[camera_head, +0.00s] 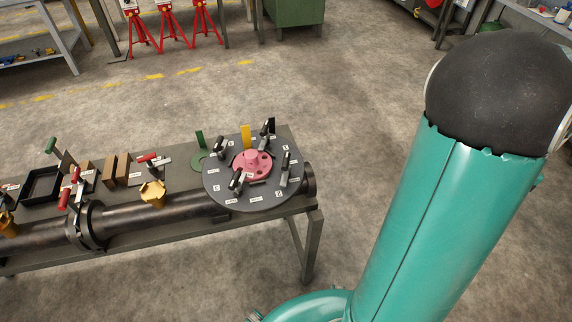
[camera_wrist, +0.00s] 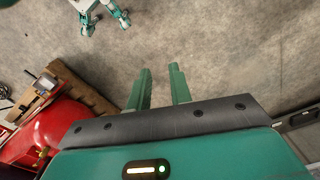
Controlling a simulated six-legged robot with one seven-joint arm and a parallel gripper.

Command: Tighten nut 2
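A dark grey round plate (camera_head: 225,199) lies on the bench in the head view, with a pink hub (camera_head: 251,160) at its middle. Several dark clamp-like pieces stand around the hub, with small white labels (camera_head: 279,193) near the plate's rim. The labels are too small to read surely, so I cannot tell which piece is nut 2. My gripper (camera_wrist: 160,68) shows in the wrist view. Its two green fingers are apart, with only bare floor seen between them. The plate and bench are not in the wrist view, and the gripper is not in the head view.
The bench (camera_head: 252,215) carries a dark pipe (camera_head: 130,217), a yellow cap (camera_head: 153,193), red-handled clamps and a black tray (camera_head: 41,185). Red stands (camera_head: 173,25) and a green cabinet (camera_head: 295,12) are behind. A red rounded body (camera_wrist: 50,135) lies left in the wrist view. Open floor surrounds the bench.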

